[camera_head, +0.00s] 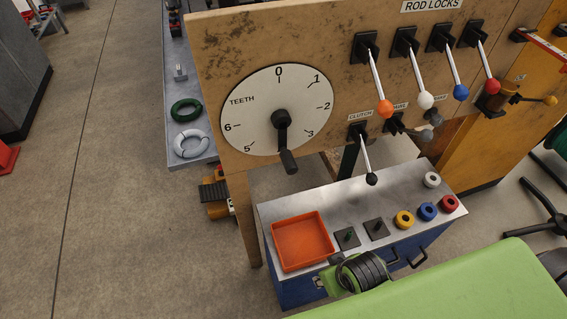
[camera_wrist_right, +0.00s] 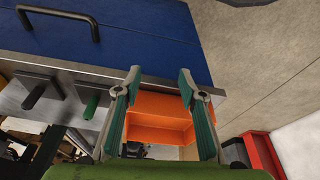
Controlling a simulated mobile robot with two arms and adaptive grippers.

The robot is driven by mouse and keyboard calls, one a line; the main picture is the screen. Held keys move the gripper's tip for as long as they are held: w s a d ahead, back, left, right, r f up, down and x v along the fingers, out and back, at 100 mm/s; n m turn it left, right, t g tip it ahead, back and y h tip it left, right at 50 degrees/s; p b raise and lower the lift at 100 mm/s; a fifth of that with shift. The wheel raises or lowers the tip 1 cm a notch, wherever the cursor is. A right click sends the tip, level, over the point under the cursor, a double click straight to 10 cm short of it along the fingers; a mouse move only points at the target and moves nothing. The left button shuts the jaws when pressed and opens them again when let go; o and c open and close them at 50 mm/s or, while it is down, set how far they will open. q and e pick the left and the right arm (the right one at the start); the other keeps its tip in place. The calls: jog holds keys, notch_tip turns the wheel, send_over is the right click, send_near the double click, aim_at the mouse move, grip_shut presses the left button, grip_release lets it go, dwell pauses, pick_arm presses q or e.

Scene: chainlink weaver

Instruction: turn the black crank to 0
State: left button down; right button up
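The black crank (camera_head: 283,136) is mounted at the centre of a white round dial (camera_head: 250,112) labelled TEETH, on a wooden panel. Its arm points down and its grip (camera_head: 289,161) hangs at the dial's lower edge, between the 3 and the 5. The 0 (camera_head: 279,73) is at the top of the dial, opposite the crank arm. My right gripper (camera_wrist_right: 159,80) is open and empty in the right wrist view, with the orange tray (camera_wrist_right: 160,128) seen between and beyond its fingers. It is not near the crank. My left gripper is not in view.
Below the panel stands a blue cabinet (camera_wrist_right: 150,35) with a metal top, bearing the orange tray (camera_head: 272,243), two black plates with pegs, and several coloured rings. Levers with coloured knobs (camera_head: 385,108) and a clutch lever (camera_head: 371,179) stick out right of the dial.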

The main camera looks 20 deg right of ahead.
jog(key=w+a+r+t, duration=0.1)
jog(key=r, duration=0.1)
jog(key=w+a+r+t+y, duration=0.1)
jog(key=a+r, duration=0.1)
jog(key=w+a+r+t, duration=0.1)
jog(key=r, duration=0.1)
jog(key=shift+w+a, duration=0.15)
jog(key=shift+w, duration=0.15)
jog(key=w+a+r+t+y, duration=0.2)
jog(key=w+a+r+t, duration=0.15)
jog(key=r+t, duration=0.2)
jog(key=m+t+h, duration=0.3)
jog(key=t, duration=0.3)
send_near(293, 171)
jog(key=w+p, duration=0.2)
jog(key=w, duration=1)
jog(key=shift+w+a+f+p, duration=0.1)
jog(key=shift+w+p, duration=0.2)
grip_shut()
